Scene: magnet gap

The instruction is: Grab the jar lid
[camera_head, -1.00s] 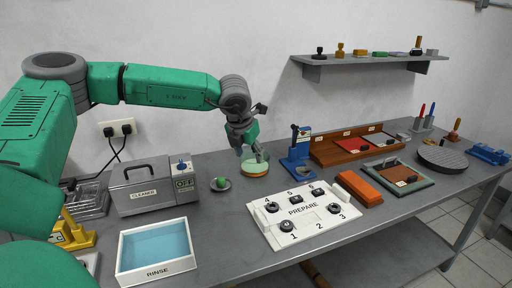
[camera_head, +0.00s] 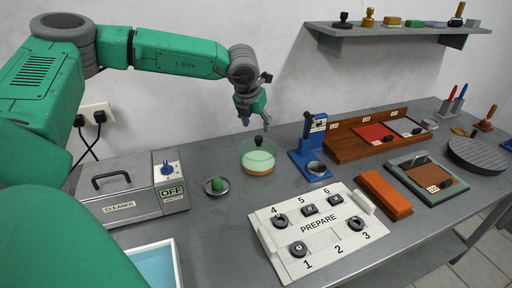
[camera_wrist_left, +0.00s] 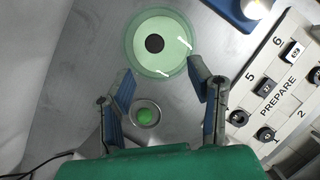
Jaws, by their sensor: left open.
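The jar (camera_head: 258,167) is a low, round glass vessel with pale green glass and an amber base band. Its lid has a black knob (camera_head: 258,141) and sits on top of the jar. In the left wrist view the round green lid (camera_wrist_left: 174,35) shows from above, beyond my fingertips, with its black knob (camera_wrist_left: 154,43) in the middle. My left gripper (camera_head: 256,121) is open and empty, above and behind the jar, apart from the knob. In the left wrist view its spread fingers (camera_wrist_left: 160,70) point toward the lid. My right gripper is not in view.
A small dish with a green piece (camera_head: 217,185) stands left of the jar. The grey cleaner box (camera_head: 135,190) is further left. A blue stand (camera_head: 312,155) is to the right, and the white PREPARE board (camera_head: 318,228) is in front. A wall shelf (camera_head: 400,34) hangs at upper right.

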